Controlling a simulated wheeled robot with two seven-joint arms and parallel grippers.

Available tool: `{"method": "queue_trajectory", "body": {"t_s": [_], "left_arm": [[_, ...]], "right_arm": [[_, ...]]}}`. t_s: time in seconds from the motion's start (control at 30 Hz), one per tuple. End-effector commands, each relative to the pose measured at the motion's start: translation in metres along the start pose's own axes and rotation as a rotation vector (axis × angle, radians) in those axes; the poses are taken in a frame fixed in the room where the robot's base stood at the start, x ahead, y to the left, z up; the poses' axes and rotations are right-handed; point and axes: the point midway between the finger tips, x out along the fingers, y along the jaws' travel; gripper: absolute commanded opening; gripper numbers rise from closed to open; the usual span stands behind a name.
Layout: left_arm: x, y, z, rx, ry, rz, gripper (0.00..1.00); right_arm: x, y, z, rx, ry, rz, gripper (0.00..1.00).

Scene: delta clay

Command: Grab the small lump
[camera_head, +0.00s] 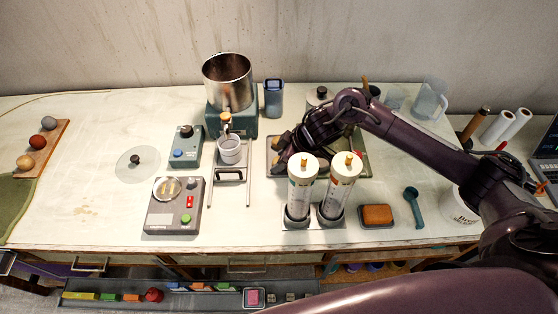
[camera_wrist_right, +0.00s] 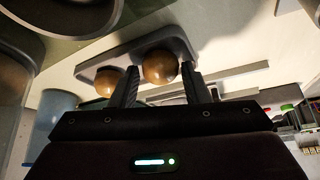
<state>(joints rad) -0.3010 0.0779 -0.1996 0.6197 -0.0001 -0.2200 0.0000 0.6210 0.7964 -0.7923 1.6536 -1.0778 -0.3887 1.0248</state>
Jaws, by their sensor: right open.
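In the right wrist view, two smooth tan-brown lumps rest on a grey tray (camera_wrist_right: 178,36). One lump (camera_wrist_right: 160,66) shows between the two finger tips and looks larger. The other lump (camera_wrist_right: 104,82) looks smaller and sits left of the left finger, which partly covers it. My right gripper (camera_wrist_right: 160,70) is open; I cannot tell whether a finger touches a lump. In the head view my right gripper (camera_head: 281,156) is low over the tray behind two white cylinders, and the lumps are hidden there. My left gripper is not in view.
Two upright white cylinders (camera_head: 303,183) (camera_head: 341,182) stand close in front of my right gripper. A small pot (camera_head: 230,150) on a stand is to its left, beside a metal vessel (camera_head: 228,82). A wooden board (camera_head: 58,137) with colored balls lies far left.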

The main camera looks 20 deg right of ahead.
Motion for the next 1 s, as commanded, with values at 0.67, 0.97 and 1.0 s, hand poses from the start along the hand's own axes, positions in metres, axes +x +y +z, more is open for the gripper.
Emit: {"method": "queue_trajectory", "body": {"t_s": [0.67, 0.97, 1.0], "left_arm": [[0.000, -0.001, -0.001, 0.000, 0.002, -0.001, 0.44], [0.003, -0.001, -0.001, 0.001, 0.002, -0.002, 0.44], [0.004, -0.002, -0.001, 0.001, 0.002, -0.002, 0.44]], "right_arm": [[-0.002, 0.001, -0.001, 0.000, 0.001, 0.001, 0.14], [-0.030, 0.002, -0.018, -0.002, 0.004, 0.004, 0.14], [-0.038, 0.001, -0.023, -0.004, 0.004, 0.003, 0.14]]}}
